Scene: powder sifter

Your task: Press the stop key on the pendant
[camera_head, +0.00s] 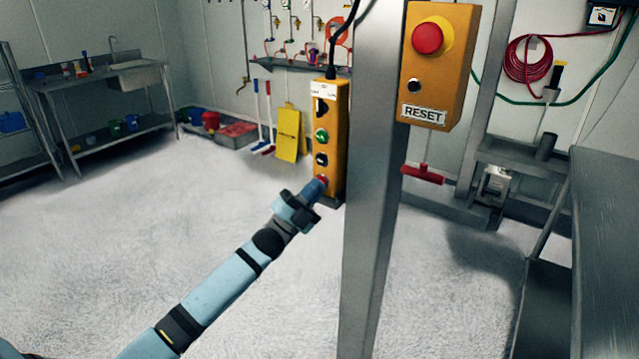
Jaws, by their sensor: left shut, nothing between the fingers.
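The pendant (341,135) is a tall, narrow orange box hanging from a black cable. On its front are a green key (321,136), dark keys above and below it, and, at the bottom, a red key (323,179) mostly hidden by my gripper. My left gripper (317,186) is shut and empty, its tip at the lower front of the pendant over the red key. I cannot tell whether the tip touches the key or whether it is pressed in. My right gripper is not in view.
A metal post (372,180) stands just right of the pendant. It carries an orange box (455,60) with a red mushroom button (427,38) and a RESET label. A metal table (608,230) is at the right. The floor (130,230) at left is clear.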

